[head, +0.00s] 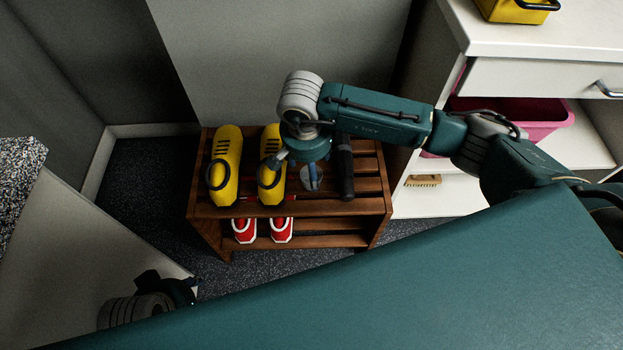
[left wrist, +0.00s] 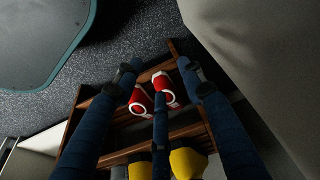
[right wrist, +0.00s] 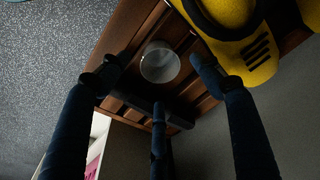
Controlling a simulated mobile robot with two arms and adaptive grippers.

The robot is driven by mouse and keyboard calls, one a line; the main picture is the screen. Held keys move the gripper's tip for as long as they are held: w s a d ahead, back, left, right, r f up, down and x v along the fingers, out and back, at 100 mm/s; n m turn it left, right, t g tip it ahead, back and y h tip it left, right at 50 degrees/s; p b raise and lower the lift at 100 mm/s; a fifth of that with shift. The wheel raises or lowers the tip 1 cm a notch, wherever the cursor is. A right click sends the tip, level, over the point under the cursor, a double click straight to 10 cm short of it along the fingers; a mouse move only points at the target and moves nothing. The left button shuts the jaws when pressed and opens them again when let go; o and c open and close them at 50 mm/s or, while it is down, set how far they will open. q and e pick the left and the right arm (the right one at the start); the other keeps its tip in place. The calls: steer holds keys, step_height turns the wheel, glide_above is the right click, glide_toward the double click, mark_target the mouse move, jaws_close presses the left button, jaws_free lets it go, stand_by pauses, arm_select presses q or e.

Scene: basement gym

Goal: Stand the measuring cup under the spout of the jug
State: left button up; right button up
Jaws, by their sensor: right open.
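A clear, round cup, seemingly the measuring cup (right wrist: 160,63), stands on the top of the wooden rack in the right wrist view. In the head view the cup (head: 311,177) is partly hidden by my right gripper (head: 300,168). My right gripper (right wrist: 155,82) is open, its fingers spread around the cup's position in that view; I cannot tell whether they touch it. My left gripper (left wrist: 160,82) is open and empty, low beside the rack. No jug or spout can be made out in any view.
Yellow shoes (head: 226,158) and a dark cylinder (head: 346,172) are on the wooden rack (head: 372,206), close to the cup. Red shoes (head: 244,230) sit below. A white cabinet (head: 540,75) with a pink bin (head: 545,112) stands right. A grey wall is behind.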

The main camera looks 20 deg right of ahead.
steer(key=f, duration=0.3)
steer(key=f+b, duration=0.1)
steer(key=f, duration=0.1)
steer(key=shift+w+d+f, duration=0.2)
steer(key=shift+w+f, duration=0.1)
arm_select(q)
steer(key=v, duration=0.3)
steer(key=shift+a+r, duration=0.1)
steer(key=shift+r, duration=0.25)
arm_select(e)
steer(key=c, duration=1)
steer(key=shift+c, duration=0.5)
steer(key=shift+r, duration=0.15)
steer(key=shift+r, duration=0.25)
step_height(320, 180, up, 19)
steer(key=p, duration=0.3)
arm_select(q)
steer(key=s+x, duration=0.1)
steer(key=x, duration=0.9)
steer(key=shift+s+f, duration=0.35)
steer(key=shift+f, duration=0.05)
arm_select(e)
steer(key=s+a+r+n, duration=0.3)
steer(key=s+r, duration=0.2)
steer(key=r, duration=0.2)
steer(key=s+a+r+n+y, duration=0.1)
steer(key=s+a+r+n, duration=0.3)
steer(key=r, duration=0.4)
steer(key=shift+s+a+n, duration=0.3)
steer(key=shift+s, duration=0.2)
